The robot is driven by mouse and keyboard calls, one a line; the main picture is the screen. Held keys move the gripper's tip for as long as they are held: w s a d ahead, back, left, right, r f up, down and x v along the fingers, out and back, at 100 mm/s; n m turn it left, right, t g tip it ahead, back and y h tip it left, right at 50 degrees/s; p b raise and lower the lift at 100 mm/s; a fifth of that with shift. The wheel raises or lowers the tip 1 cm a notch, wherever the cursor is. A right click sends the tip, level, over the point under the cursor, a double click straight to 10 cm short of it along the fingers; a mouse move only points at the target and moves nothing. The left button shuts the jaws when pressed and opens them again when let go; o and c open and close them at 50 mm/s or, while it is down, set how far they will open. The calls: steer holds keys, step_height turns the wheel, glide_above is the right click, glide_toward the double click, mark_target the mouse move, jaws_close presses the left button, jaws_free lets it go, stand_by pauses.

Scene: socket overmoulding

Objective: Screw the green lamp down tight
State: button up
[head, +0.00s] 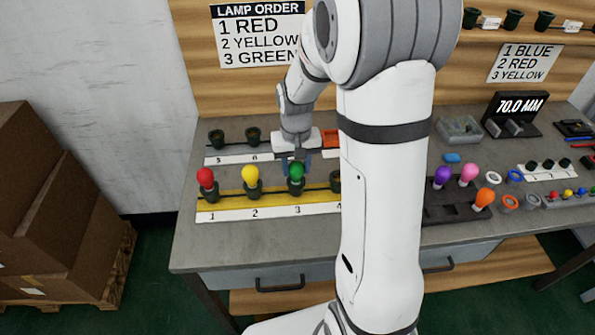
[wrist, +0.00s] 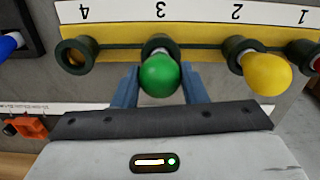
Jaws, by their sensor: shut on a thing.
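The green lamp (head: 296,171) stands in the socket above number 3 on the yellow strip (head: 230,215). In the wrist view the green lamp (wrist: 160,75) sits at the mouth of the dark socket 3 (wrist: 161,44). My gripper (head: 296,163) is at the lamp from above and behind. In the wrist view its two blue fingers (wrist: 160,84) lie on either side of the green bulb, shut on it. The lamp's thread is hidden in the socket, so I cannot tell how deep it sits.
A red lamp (head: 205,178) stands in socket 1 and a yellow lamp (head: 250,175) in socket 2. Socket 4 (wrist: 76,54) is empty. Purple (head: 442,176), pink (head: 469,174) and orange (head: 485,198) lamps stand in a dark rack at right. A lamp order sign (head: 255,35) hangs behind.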

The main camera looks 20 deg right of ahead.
steer(key=shift+m, duration=0.6)
steer(key=o, duration=0.9)
step_height(320, 180, up, 8)
steer(key=shift+f, duration=0.1)
steer(key=shift+s+r, duration=0.15)
steer(key=shift+r, duration=0.05)
steer(key=s+r+t, duration=0.1)
steer(key=s+r, duration=0.1)
steer(key=s, duration=0.3)
steer(key=s+a+r+n, duration=0.1)
steer(key=s, duration=0.5)
steer(key=s+r+n+t+p, duration=0.1)
steer(key=s+r, duration=0.1)
steer(key=s, duration=0.4)
steer(key=shift+s+a+r+t, duration=0.25)
steer(key=shift+a+r+t, duration=0.05)
steer(key=shift+a, duration=0.05)
